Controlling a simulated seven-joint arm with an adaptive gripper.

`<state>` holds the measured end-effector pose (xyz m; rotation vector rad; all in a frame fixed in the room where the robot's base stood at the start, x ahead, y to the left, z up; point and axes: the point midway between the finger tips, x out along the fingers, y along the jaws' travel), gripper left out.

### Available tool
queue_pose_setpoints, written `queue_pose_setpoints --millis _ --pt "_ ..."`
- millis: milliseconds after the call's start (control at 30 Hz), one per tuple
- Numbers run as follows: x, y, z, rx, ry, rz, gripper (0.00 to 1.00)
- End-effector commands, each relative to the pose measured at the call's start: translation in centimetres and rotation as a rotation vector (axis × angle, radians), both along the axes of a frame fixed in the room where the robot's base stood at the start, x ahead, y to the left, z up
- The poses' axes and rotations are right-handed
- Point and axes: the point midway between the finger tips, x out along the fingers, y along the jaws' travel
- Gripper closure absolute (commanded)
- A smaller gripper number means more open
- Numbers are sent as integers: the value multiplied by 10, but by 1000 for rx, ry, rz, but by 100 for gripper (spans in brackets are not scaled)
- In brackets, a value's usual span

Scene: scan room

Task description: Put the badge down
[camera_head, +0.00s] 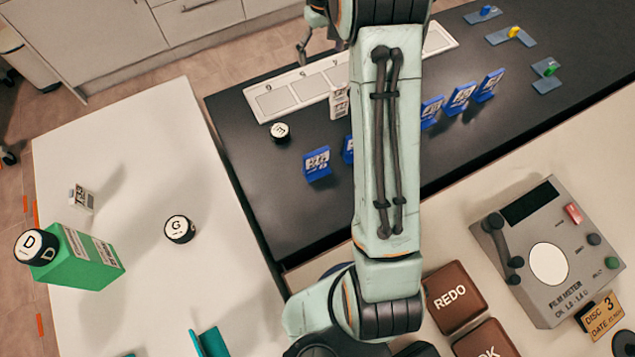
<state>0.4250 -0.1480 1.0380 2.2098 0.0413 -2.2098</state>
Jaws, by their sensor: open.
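Several blue badge-like cards with printed faces stand on the dark table, one at the left (317,164) and others right of my arm (460,99). A small white printed card (340,102) stands beside the pale numbered strip, partly behind my arm. Another small printed card (82,198) is on the white table at left. I cannot tell which of these is the task's badge.
The numbered strip (272,101) lies along the dark table's far side. A black disc E (280,132), a disc G (180,229) and a green box (85,260) topped by disc D stand around. The film meter (512,285) and REDO button (453,297) are at right.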

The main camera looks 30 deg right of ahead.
Motion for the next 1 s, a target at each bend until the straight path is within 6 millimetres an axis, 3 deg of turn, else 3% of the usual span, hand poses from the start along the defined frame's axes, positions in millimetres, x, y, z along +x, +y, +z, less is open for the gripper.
queue_pose_setpoints --millis 33,100,200,300,400,500,600,700,1000 --pt "-20 25 26 0 -8 15 25" --pt "-55 56 51 5 -9 26 25" --pt "-113 96 75 15 -9 40 25" --pt "-175 127 82 28 -7 53 25" --pt "-229 147 76 40 -3 64 25" --pt "-267 158 66 51 0 72 25" --pt "-289 163 58 57 3 76 25" --pt "-298 165 54 60 6 76 25" --pt "-299 165 53 60 8 76 25"
